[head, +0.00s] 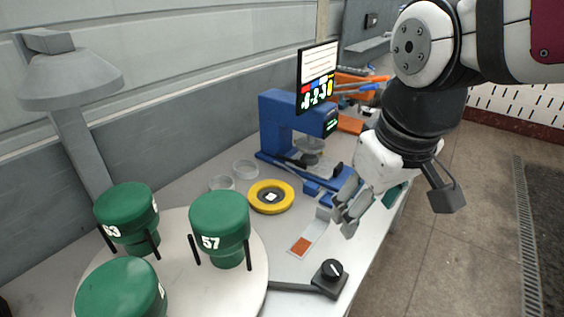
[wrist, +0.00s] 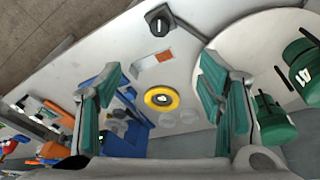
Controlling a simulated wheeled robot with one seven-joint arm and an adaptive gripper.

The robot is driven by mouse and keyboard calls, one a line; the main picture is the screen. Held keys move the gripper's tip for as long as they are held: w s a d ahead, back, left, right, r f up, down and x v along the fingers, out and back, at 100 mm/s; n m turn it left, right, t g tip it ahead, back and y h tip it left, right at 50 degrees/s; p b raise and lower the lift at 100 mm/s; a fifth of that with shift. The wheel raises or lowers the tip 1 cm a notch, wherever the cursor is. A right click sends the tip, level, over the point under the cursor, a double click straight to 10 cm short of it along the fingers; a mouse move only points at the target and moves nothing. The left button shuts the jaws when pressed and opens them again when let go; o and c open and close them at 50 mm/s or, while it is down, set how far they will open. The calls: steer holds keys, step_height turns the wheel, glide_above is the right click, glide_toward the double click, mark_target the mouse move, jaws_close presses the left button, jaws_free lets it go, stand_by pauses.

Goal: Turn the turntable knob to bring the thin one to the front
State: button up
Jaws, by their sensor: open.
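The turntable is a white round disc (head: 240,283) at the lower left of the head view. Several green cylinders stand on it between dark posts: one marked 57 (head: 219,222), one at the back left (head: 126,212), and one nearest the camera (head: 122,290). I cannot tell which is thinnest. The black knob (head: 330,275) with a white mark sits right of the disc at the table edge; it also shows at the top of the wrist view (wrist: 158,20). My gripper (head: 350,208) is open and empty, above the table, beyond and apart from the knob.
A yellow ring (head: 271,196) lies mid-table, beside clear round dishes (head: 245,168). A strip with an orange patch (head: 301,245) lies between ring and knob. A blue device (head: 283,127) with a screen (head: 318,75) stands behind. A grey lamp-like stand (head: 70,90) rises behind the turntable.

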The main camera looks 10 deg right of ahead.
steer(key=w+a+f+n+g+h, duration=0.1)
steer(key=w+a+f+n+g, duration=0.1)
steer(key=w+f+n+g, duration=0.3)
steer(key=n+h, duration=0.3)
steer(key=n, duration=0.1)
glide_toward(331, 267)
steer(key=x, duration=0.9)
steer(key=shift+d+f, duration=0.15)
steer(key=shift+c, duration=0.6)
steer(key=c, duration=1)
